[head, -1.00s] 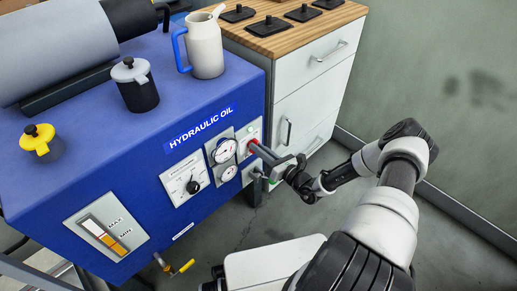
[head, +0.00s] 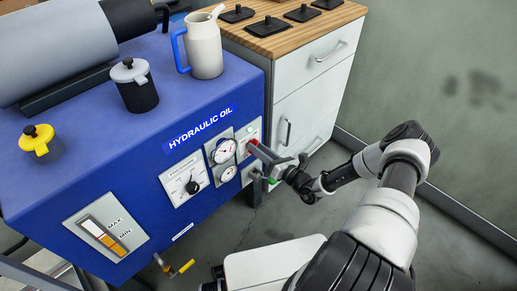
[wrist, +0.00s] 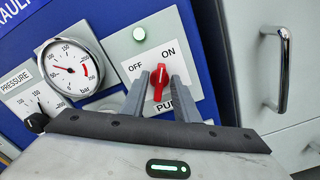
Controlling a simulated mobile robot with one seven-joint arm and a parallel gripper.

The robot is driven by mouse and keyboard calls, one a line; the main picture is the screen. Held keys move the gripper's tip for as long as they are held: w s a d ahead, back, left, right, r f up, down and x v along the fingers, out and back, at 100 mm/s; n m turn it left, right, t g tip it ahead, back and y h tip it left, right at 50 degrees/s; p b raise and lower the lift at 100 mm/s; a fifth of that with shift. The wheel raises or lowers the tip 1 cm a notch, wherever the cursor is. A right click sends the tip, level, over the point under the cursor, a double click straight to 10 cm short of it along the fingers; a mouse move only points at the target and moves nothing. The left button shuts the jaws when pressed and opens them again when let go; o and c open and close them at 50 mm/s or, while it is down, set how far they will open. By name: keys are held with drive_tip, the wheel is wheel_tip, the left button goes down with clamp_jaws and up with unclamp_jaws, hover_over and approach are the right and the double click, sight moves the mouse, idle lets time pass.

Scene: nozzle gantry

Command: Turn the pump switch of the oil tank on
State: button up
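The pump switch is a red knob (wrist: 159,82) on a white plate (wrist: 190,62) marked OFF on the left and ON on the right in the wrist view. The knob stands roughly upright in that view, its top between the two words. My gripper (wrist: 158,84) is open, with one grey finger on each side of the knob and small gaps visible. In the head view my gripper (head: 260,148) reaches the right end of the blue oil tank's (head: 130,165) front and hides most of the switch.
A green lamp (wrist: 139,34) sits above the switch. A pressure gauge (wrist: 72,66) and a black knob (head: 192,187) are to the left. A white drawer cabinet (head: 310,75) stands close on the right. A jug (head: 206,50) stands on the tank. A yellow-handled valve (head: 184,268) is low in front.

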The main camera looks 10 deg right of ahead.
idle(0.3)
drive_tip(key=p+v, duration=0.2)
drive_tip(key=v, duration=1.5)
drive_tip(key=shift+s+p, duration=0.15)
drive_tip(key=shift+p, duration=0.2)
drive_tip(key=shift+d, duration=0.15)
